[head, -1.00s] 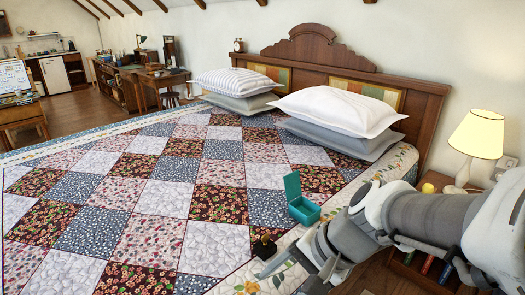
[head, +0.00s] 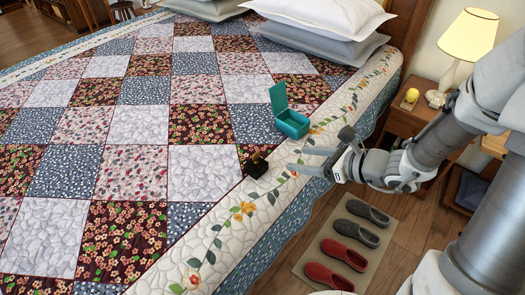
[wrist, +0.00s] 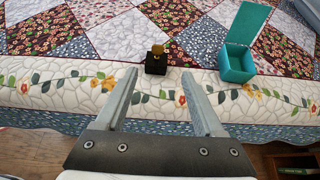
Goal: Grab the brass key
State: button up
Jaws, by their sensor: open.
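The brass key (head: 256,158) is a small gold-coloured piece standing upright in a small black block (head: 255,169) on the bed, near its right edge. In the wrist view the key (wrist: 157,49) and the black block (wrist: 155,67) lie just beyond the fingertips, roughly centred between them. My gripper (head: 296,159) is open and empty, to the right of the block in the head view, over the bed's floral border. In the wrist view its two fingers (wrist: 161,72) are spread apart. Any part of the key inside the block is hidden.
An open teal box (head: 291,122) stands on the quilt (head: 204,174) behind the block. A nightstand (head: 405,120) with a lamp (head: 465,45) and a yellow ball-like object (head: 412,95) is at the right. Slippers (head: 343,251) lie on a floor mat. The quilt around the block is clear.

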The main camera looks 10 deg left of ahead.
jog(key=b, duration=0.4)
send_near(257, 156)
jog(key=x, duration=0.4)
jog(key=shift+w+a, duration=0.35)
jog(key=x, duration=0.2)
jog(key=b+x, duration=0.1)
jog(key=x, duration=0.1)
jog(key=shift+a+f+b, duration=0.3)
jog(key=shift+a+f, duration=0.05)
jog(key=shift+w+a, duration=0.15)
jog(key=shift+a, duration=0.1)
jog(key=shift+c, duration=0.2)
grip_shut()
